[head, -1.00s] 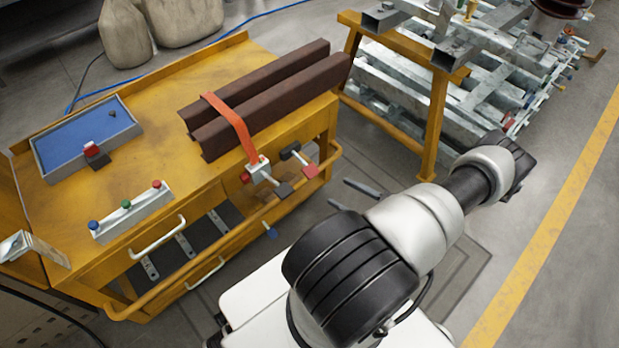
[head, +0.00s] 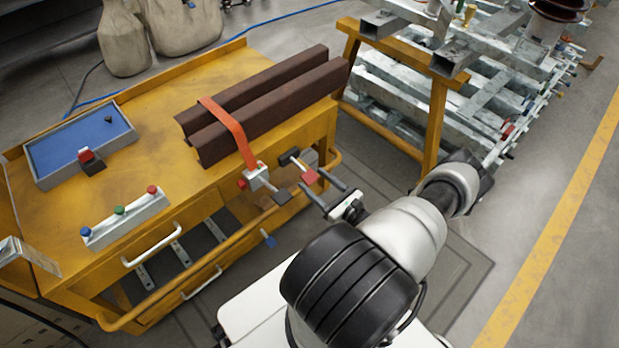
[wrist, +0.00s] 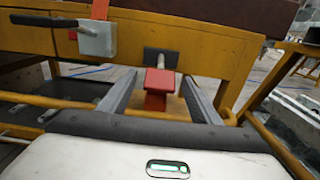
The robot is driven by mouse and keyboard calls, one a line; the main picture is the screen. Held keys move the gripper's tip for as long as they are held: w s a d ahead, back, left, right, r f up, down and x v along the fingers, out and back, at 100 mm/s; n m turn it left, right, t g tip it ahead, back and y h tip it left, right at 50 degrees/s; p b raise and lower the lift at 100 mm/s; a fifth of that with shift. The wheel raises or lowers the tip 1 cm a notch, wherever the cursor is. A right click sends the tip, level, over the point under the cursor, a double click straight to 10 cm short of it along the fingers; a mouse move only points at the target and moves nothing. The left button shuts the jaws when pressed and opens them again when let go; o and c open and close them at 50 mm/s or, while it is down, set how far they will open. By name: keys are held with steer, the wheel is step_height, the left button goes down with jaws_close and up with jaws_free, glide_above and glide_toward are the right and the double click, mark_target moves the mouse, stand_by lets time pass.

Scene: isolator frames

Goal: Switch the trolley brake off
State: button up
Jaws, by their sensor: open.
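The yellow trolley (head: 150,103) stands at the left in the head view. On its right end, near the yellow rail, a short lever (head: 309,177) has a red block at its near end and a black plate behind. I take it for the brake, though no label is readable. In the wrist view its red block (wrist: 160,88) sits between my gripper's two fingers, with gaps on both sides. My gripper (head: 322,188) is open and empty, just short of and around the line of the red block. Whether it touches anything is unclear.
A grey strap buckle (head: 257,179) with a black handle sits close left of the lever; its orange strap (head: 229,127) crosses two brown beams (head: 265,103). The yellow rail (wrist: 60,102) runs close below my fingers. A yellow rack (head: 437,120) with metal beams stands right.

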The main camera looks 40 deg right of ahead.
mark_target(310, 177)
steer(key=shift+w+a, duration=0.15)
steer(key=shift+w, duration=1.4)
steer(key=shift+c, duration=0.2)
jaws_close()
